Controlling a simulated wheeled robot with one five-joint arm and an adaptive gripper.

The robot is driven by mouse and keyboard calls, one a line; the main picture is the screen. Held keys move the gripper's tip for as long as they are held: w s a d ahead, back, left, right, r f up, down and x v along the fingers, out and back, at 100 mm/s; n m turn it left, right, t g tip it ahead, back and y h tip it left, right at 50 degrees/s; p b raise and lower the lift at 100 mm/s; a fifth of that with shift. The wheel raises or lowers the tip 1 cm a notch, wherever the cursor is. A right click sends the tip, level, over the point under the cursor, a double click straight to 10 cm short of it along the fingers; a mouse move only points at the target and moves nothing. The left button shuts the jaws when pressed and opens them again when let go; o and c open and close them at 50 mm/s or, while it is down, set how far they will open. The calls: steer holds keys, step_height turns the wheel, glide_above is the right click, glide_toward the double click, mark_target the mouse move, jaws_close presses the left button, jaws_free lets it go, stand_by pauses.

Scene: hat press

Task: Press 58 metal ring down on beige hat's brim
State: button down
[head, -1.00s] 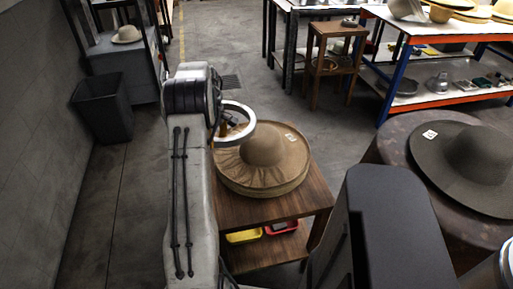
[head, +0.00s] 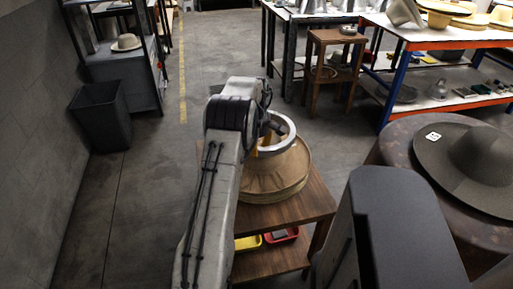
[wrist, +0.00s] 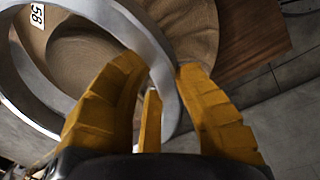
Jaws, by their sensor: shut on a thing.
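The metal ring (head: 291,133) is a plain silver hoop. In the wrist view the ring (wrist: 152,45) crosses between my yellow fingers. My gripper (wrist: 160,72) is shut on the ring's near side. The beige hat (head: 278,180) lies brim-wide on a small wooden table, below the ring. In the wrist view the hat's crown (wrist: 85,55) shows partly through the ring, off its middle, and a white 58 label (wrist: 38,15) sits on the brim. The ring looks held above the brim; the exact gap cannot be told. My arm hides the hat's left side.
The wooden table (head: 312,205) has a lower shelf with a yellow tray (head: 248,243) and a red tray (head: 283,235). A dark hat (head: 470,165) lies on a round stand at right. A black bin (head: 102,115) stands at left. The floor behind the table is clear.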

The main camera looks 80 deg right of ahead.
steer(key=b, duration=0.6)
glide_above(257, 177)
steer(key=shift+d+f, duration=0.1)
steer(key=shift+f, duration=3.35)
steer(key=shift+f+b, duration=0.75)
steer(key=shift+f, duration=0.95)
steer(key=shift+f, duration=0.4)
steer(key=shift+f+b, duration=0.45)
steer(key=shift+f, duration=0.1)
stand_by(1.2)
